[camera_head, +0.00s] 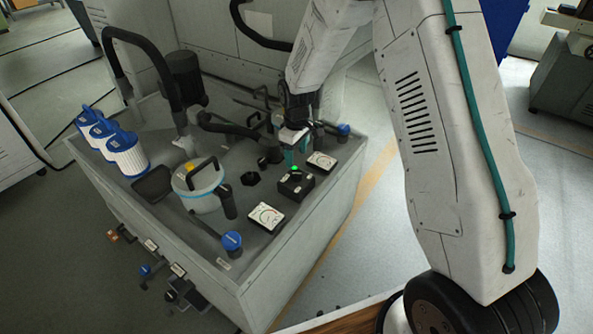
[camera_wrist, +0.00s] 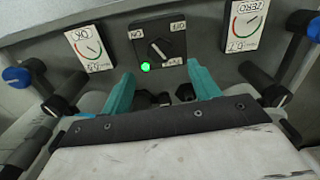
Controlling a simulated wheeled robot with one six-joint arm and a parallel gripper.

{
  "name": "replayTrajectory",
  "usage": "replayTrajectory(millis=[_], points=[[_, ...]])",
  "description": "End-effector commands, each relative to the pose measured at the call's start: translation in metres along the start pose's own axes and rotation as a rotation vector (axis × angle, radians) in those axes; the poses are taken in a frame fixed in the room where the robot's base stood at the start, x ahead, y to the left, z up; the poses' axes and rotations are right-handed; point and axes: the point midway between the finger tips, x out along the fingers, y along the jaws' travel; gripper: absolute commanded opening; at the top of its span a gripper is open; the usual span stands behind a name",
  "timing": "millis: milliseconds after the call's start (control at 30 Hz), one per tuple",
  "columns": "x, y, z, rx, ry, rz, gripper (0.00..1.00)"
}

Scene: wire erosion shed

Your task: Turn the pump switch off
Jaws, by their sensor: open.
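The pump switch (camera_wrist: 157,46) is a black square box with a rotary knob, small white labels round it and a lit green lamp (camera_wrist: 145,67). In the head view my gripper (camera_head: 294,152) is just behind the switch.
White dial gauges (camera_head: 266,217) and (camera_head: 322,161) flank the switch. Blue-knobbed valve levers (camera_head: 231,241) and (camera_head: 343,129) stand near the tank corners. A lidded canister (camera_head: 199,190), white filters (camera_head: 128,156) and black hoses (camera_head: 165,75) crowd the left.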

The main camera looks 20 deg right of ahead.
Motion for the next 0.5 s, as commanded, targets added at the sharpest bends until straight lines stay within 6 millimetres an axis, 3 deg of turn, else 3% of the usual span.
replayTrajectory(millis=[500], points=[[0.071,0.0,0.001,0.0,-0.003,-0.002,0.61]])
